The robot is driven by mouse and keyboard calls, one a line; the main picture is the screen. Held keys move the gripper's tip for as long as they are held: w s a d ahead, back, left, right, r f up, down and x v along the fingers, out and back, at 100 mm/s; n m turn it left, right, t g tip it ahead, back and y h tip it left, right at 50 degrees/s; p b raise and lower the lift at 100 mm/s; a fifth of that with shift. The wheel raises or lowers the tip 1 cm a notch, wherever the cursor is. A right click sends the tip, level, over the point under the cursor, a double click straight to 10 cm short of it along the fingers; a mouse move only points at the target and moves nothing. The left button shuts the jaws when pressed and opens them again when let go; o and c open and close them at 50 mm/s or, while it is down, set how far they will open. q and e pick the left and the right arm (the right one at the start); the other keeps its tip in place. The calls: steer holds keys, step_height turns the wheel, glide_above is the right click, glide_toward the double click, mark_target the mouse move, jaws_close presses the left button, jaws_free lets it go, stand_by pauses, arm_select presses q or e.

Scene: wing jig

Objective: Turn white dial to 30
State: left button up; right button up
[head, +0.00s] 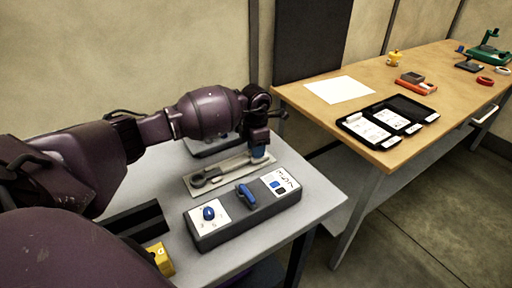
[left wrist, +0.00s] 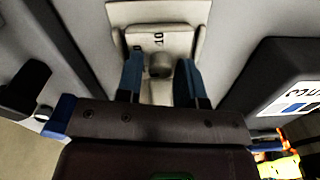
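An off-white plate (head: 222,177) lies on the grey table, with a grey round-ended part near its left end. My left gripper (head: 259,152) is over the plate's far right end, pointing down. The two blue fingers of my left gripper (left wrist: 161,80) stand apart on either side of a round grey knob (left wrist: 159,64), with gaps visible. My right gripper is not in view.
A dark control box (head: 245,214) with a blue knob (head: 209,213) and a blue handle (head: 246,195) stands in front of the plate. A black block (head: 136,222) and a yellow item (head: 161,259) are at the left front. A wooden bench (head: 370,150) is at the right.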

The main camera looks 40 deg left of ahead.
arm_select(q)
jaws_close()
steer(key=shift+r+n+p, duration=0.1)
steer(key=shift+n+p, duration=0.2)
steer(key=shift+n, duration=1)
steer(key=shift+n+p, duration=0.3)
steer(key=shift+o, duration=1.1)
jaws_free()
steer(key=shift+o, duration=0.5)
steer(key=shift+r, duration=0.2)
step_height(320, 180, up, 10)
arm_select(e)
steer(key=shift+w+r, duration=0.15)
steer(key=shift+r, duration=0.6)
